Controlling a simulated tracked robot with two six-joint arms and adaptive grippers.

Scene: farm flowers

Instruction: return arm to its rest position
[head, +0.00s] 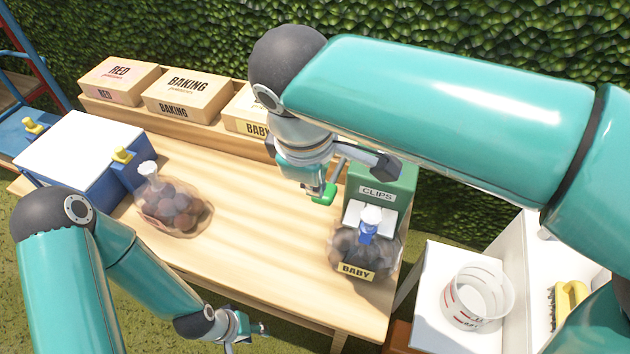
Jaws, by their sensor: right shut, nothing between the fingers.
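My right arm reaches in from the right across the table, and its gripper (324,194) is shut and empty. It hangs above the table, just left of the green CLIPS box (377,192). My left gripper (258,329) is low at the front, near the table's front edge; whether its fingers are open is too small to tell. Another bag of potatoes (175,208) stands at the left, its neck gathered and without a label in view.
A blue box with a white top (80,150) is at left. A clear measuring jug (477,297) is at right. The table's middle (265,240) is clear.

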